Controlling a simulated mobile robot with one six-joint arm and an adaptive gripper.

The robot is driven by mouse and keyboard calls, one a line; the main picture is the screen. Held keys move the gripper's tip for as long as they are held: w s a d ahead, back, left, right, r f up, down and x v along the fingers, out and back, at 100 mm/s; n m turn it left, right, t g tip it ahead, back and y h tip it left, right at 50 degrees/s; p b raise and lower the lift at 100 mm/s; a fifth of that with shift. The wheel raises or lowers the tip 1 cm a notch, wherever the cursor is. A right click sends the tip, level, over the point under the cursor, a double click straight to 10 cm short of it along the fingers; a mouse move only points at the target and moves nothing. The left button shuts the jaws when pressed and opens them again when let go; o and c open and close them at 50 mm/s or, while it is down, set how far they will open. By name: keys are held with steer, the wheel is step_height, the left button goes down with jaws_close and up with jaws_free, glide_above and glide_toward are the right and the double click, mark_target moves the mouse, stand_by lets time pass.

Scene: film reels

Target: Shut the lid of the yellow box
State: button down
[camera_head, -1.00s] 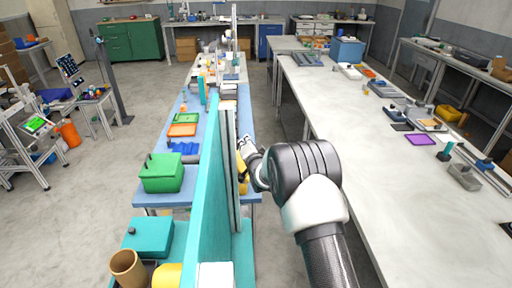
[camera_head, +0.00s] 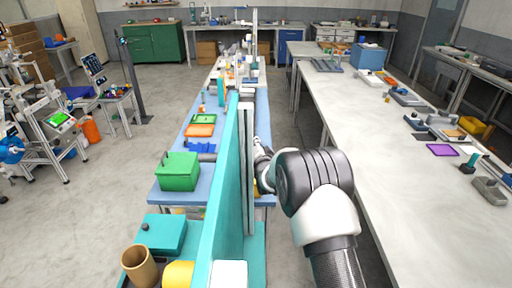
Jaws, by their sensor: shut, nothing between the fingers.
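A small patch of yellow (camera_head: 257,187), probably part of the yellow box, shows on the blue bench just right of the tall teal panel. The panel and my arm hide most of it, so I cannot tell how its lid stands. My gripper (camera_head: 261,147) is at the far end of my arm, by the panel's right face and above the yellow patch. It is small and partly hidden by my arm; it is shut and empty. I cannot tell whether it touches anything.
The teal panel (camera_head: 222,190) stands upright close to my arm's left. A green box (camera_head: 178,172) and teal box (camera_head: 160,233) lie left of it. A long pale table (camera_head: 400,190) runs along the right. A yellow bin (camera_head: 472,125) stands farther right.

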steer(key=s+d+r+n+g+h, duration=0.1)
steer(key=s+d+r+g, duration=0.2)
steer(key=s, duration=0.6)
steer(key=s+d+r+n+g, duration=0.15)
steer(key=s+d+r, duration=0.35)
steer(key=s, duration=0.5)
steer(key=s+d+r+n+g+h, duration=0.1)
steer(key=s+d+r+n, duration=0.1)
steer(key=s+r, duration=0.5)
steer(key=s+d+f+n+g, duration=0.1)
steer(key=s+g, duration=0.1)
steer(key=s, duration=0.8)
steer(key=s+d+f+n+g, duration=0.1)
steer(key=s+d+g, duration=0.1)
steer(key=s, duration=0.9)
steer(key=s+d+f+n+g+h, duration=0.1)
steer(key=s+d+g, duration=0.1)
steer(key=s, duration=0.8)
steer(key=shift+s+f, duration=0.3)
steer(key=shift+s, duration=0.05)
